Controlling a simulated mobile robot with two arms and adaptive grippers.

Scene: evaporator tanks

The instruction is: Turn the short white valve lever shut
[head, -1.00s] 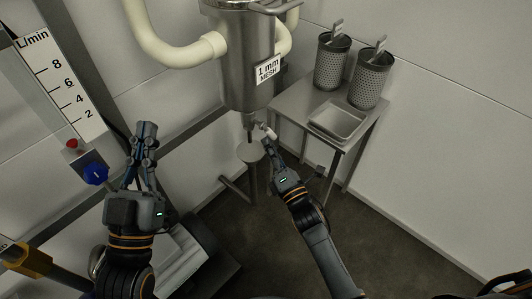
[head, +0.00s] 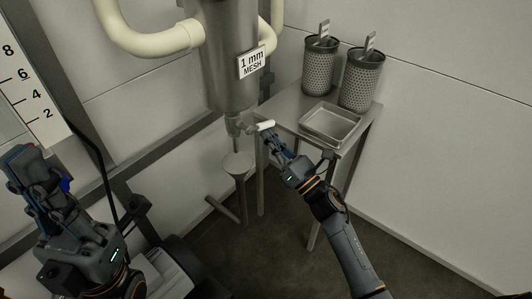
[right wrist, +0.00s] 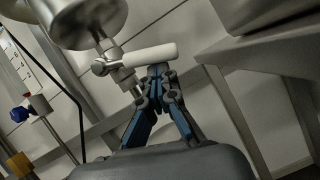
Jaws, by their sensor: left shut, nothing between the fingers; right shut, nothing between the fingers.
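The short white valve lever (head: 264,126) sticks out to the right from the metal valve (head: 238,125) under the steel strainer vessel (head: 229,75). In the right wrist view the lever (right wrist: 148,57) is a white bar lying almost level across the picture. My right gripper (head: 266,137) is shut and empty. Its fingertips (right wrist: 158,70) are just below the lever, close to its free end; I cannot tell whether they touch. My left gripper (head: 20,158) is shut and empty at the far left, away from the valve.
A funnel-topped drain pipe (head: 237,163) stands below the valve. A steel table (head: 285,108) to the right holds perforated baskets (head: 361,82) and a shallow tray (head: 331,124). A blue knob (head: 65,185) is partly hidden behind my left gripper.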

